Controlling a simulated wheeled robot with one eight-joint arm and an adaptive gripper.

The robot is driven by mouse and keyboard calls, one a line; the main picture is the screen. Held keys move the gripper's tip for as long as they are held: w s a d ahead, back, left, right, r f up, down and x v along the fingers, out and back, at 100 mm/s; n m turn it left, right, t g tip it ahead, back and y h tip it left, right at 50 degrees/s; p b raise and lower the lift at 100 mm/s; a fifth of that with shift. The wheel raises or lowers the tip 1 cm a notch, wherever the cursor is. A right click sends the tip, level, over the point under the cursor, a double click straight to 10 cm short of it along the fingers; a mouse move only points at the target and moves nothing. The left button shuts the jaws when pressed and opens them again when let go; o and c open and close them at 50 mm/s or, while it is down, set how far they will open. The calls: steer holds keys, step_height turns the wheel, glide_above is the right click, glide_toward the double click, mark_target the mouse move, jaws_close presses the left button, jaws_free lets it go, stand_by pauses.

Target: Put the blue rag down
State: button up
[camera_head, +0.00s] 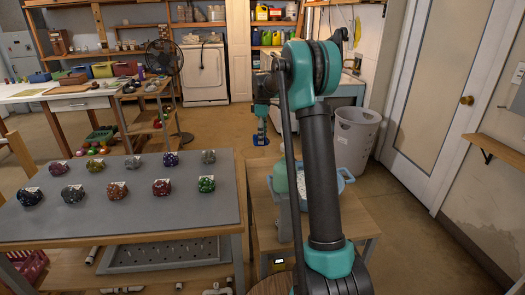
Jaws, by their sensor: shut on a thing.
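My gripper (261,111) is at the far end of my arm, near the middle of the view, small and pointing down. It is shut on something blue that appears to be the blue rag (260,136). The rag shows as a small dark blue patch at and below the fingertips, over the open floor in this view. The fingers are too small to make out in detail, and I cannot tell the rag's height above the floor.
A grey-topped table (120,222) with several coloured rock-like pieces is at left. A low wooden table (355,222) with a light blue basin (347,178) is partly hidden behind my arm. A white bin (355,140) stands near the sink. Floor (215,120) between is clear.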

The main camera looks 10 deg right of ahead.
step_height(320, 180, up, 8)
steer(key=shift+r, duration=0.1)
steer(key=shift+c, duration=0.2)
steer(key=shift+s, duration=0.1)
